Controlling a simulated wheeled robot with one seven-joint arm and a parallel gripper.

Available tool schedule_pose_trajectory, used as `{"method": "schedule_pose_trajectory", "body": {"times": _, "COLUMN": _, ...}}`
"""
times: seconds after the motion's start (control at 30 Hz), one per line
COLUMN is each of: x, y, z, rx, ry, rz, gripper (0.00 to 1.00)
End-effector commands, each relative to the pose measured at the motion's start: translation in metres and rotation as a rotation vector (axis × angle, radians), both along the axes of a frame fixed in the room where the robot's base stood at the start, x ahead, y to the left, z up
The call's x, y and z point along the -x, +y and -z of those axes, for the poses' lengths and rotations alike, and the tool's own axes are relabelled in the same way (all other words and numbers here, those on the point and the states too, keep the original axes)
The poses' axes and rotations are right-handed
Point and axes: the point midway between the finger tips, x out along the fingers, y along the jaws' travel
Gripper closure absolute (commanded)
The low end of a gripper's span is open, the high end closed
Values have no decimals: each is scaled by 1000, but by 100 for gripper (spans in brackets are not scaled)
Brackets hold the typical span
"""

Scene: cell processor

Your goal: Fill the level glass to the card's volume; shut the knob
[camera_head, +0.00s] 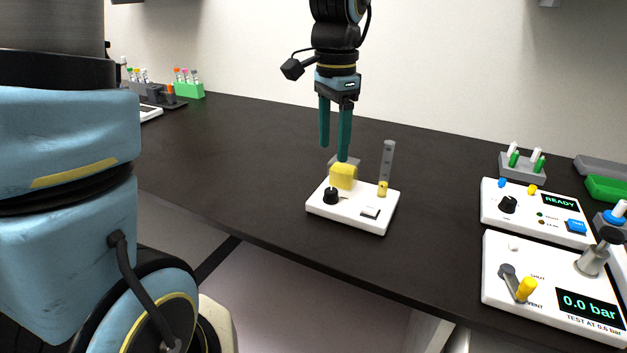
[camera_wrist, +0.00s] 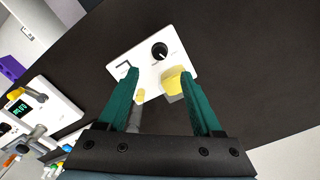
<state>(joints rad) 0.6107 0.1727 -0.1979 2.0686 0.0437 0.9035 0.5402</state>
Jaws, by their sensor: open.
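A white unit (camera_head: 340,212) stands on the dark bench below my gripper, and it also shows in the wrist view (camera_wrist: 182,36). Its black knob (camera_head: 331,196) is at the front left. The knob shows clearly in the wrist view (camera_wrist: 160,50). A yellow block (camera_head: 343,176) sits behind the knob. A small pale square (camera_head: 370,212), perhaps the card, lies on the front right; no writing is legible. My gripper (camera_head: 334,152) is open and empty, pointing down above the yellow block.
At the right, a white panel (camera_head: 488,205) reads READY and another (camera_head: 493,278) reads 0.0 bar. A grey rack (camera_head: 522,174) with green and white vials stands behind them. A green vial rack (camera_head: 190,91) is at the far left. The bench left of the unit is clear.

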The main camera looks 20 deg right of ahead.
Motion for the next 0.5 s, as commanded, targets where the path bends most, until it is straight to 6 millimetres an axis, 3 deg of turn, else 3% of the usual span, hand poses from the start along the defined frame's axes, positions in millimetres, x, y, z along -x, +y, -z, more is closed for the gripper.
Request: {"method": "schedule_pose_trajectory", "body": {"times": 0.5, "x": 1, "y": 1, "z": 86, "rx": -2, "ry": 4, "rz": -4, "gripper": 33}}
